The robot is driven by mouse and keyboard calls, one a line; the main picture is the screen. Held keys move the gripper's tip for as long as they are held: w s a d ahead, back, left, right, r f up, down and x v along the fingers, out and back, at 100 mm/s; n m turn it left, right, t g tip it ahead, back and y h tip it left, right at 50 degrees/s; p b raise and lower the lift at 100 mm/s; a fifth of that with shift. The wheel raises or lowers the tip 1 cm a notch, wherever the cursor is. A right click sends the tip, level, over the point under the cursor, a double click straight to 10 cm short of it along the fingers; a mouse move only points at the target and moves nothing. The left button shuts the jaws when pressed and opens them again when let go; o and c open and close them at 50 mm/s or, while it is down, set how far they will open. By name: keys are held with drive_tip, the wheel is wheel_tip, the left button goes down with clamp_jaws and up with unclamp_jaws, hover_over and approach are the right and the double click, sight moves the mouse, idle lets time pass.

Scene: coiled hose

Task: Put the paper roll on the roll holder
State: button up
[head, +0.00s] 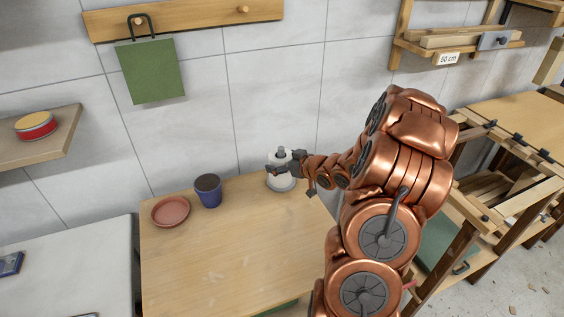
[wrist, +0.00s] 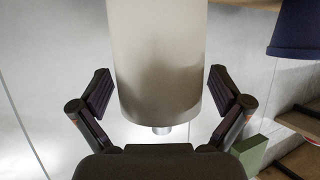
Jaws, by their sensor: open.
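The paper roll (head: 282,184) is a pale cylinder at the back right of the wooden table, partly hidden by my gripper in the head view. In the wrist view the roll (wrist: 158,60) fills the space between my fingers, and that view appears upside down. A short metal peg tip (wrist: 161,130), apparently the roll holder's post, sticks out of the roll's end. The rest of the holder is hidden. My gripper (head: 284,166) is open, with one finger on each side of the roll; gaps show beside both fingers in the wrist view (wrist: 160,88).
A dark blue cup (head: 208,191) and a reddish plate (head: 171,212) stand left of the roll on the wooden table (head: 235,255). The tiled wall is close behind. The table's front is clear. A wooden rack (head: 505,190) stands at right.

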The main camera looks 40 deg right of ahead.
drive_tip(key=b+v, duration=0.1)
drive_tip(key=v, duration=1.1)
drive_tip(key=s+a+r+g+h, duration=0.1)
drive_tip(key=s+a+r+g, duration=0.1)
drive_tip(key=s+a+g, duration=0.5)
drive_tip(key=s+a+r+m+g, duration=0.1)
drive_tip(key=s+a+r+g, duration=0.2)
drive_tip(key=s+a+g, duration=0.5)
drive_tip(key=s+a, duration=1.2)
drive_tip(key=a, duration=0.2)
drive_tip(key=shift+s+m+h, duration=0.3)
drive_tip(key=shift+h, duration=0.1)
